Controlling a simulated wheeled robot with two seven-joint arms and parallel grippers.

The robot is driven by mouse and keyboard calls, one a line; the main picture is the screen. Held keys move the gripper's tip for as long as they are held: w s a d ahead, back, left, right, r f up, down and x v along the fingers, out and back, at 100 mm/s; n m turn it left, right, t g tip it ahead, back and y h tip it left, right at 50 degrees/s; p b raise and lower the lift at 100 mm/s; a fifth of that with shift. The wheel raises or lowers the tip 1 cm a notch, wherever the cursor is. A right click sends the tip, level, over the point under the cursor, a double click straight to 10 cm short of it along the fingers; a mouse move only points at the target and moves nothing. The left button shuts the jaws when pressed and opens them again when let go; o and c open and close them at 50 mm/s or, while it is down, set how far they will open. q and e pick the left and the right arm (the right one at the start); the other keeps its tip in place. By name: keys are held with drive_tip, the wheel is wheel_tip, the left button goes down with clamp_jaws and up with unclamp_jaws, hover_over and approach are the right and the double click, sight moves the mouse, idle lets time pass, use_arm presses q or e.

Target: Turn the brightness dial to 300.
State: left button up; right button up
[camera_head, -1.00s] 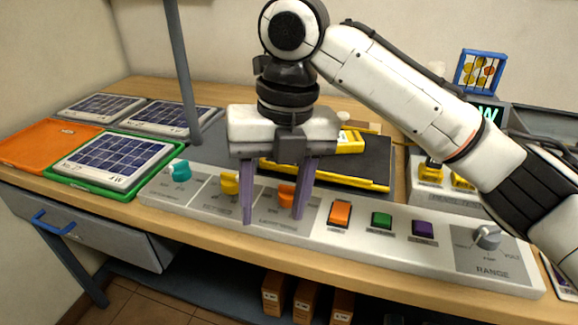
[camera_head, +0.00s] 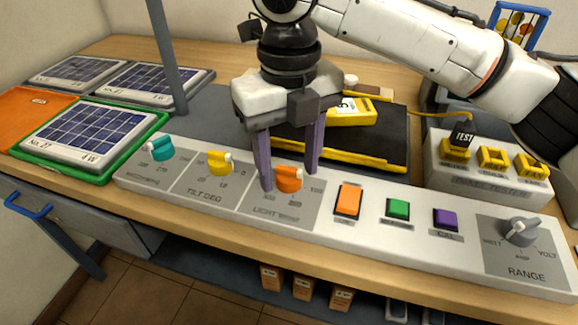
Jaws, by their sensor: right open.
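The orange dial (camera_head: 288,184) sits on the long grey control panel (camera_head: 332,228), on a section whose label reads LIGHT; I take it as the brightness dial. Its white pointer tip faces up and right in the picture; the scale numbers around it are too small to read. My right gripper (camera_head: 289,179) points down with its jaws open. Its two purple fingers stand on the left and right of the orange dial. I cannot tell whether they touch it. My left gripper is not in view.
A yellow dial (camera_head: 219,163) and a teal dial (camera_head: 161,149) stand left of it. An orange button (camera_head: 348,200), a green button (camera_head: 398,208), a purple button (camera_head: 445,217) and the grey range knob (camera_head: 521,231) are to the right. A black-and-yellow tray (camera_head: 385,138) lies behind.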

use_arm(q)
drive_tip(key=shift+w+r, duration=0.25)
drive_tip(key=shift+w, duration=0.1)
use_arm(e)
drive_tip(key=shift+f, duration=0.2)
drive_tip(key=shift+c, duration=0.2)
